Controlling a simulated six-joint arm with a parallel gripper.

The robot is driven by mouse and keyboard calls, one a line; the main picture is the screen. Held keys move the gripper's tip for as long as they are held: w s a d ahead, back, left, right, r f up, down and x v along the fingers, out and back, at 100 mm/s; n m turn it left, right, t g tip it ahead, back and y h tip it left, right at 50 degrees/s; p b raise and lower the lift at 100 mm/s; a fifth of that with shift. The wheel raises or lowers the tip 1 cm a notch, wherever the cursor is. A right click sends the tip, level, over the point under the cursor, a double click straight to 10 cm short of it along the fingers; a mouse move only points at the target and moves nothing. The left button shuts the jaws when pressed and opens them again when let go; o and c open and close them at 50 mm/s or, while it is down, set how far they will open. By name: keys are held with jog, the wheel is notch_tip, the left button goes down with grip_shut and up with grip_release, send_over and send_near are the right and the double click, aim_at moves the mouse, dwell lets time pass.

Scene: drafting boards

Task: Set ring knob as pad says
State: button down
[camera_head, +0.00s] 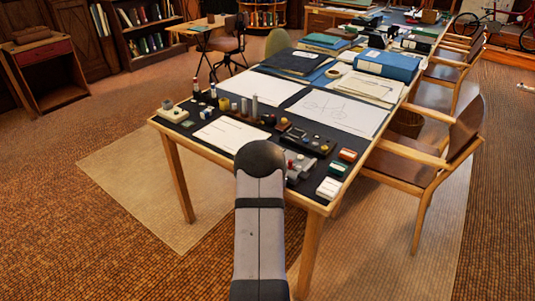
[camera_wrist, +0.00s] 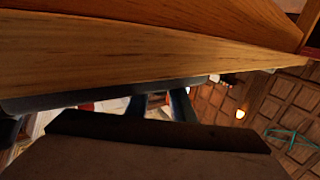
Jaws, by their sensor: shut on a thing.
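My gripper shows in the wrist view as two dark fingers (camera_wrist: 158,107), seen in part behind a dark edge. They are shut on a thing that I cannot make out. In the head view my arm's rounded dark joint hides the gripper. A black panel with knobs (camera_head: 307,141) lies near the right front of the drafting table; I cannot tell which part is the ring knob. A white sheet (camera_head: 232,135) lies left of it, and a small white pad (camera_head: 329,188) lies at the front right corner. No writing is legible.
The drafting table (camera_head: 213,149) has a wooden edge, which seems to fill the top of the wrist view (camera_wrist: 130,50). Small bottles and blocks stand along its left side. Blue binders (camera_head: 388,64) lie farther back. A wooden chair (camera_head: 425,160) stands close on the right.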

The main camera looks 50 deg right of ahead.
jog(key=c, duration=1.5)
grip_release()
jog(key=shift+c, duration=0.2)
jog(key=shift+b+v, duration=0.35)
jog(key=shift+v, duration=3.3)
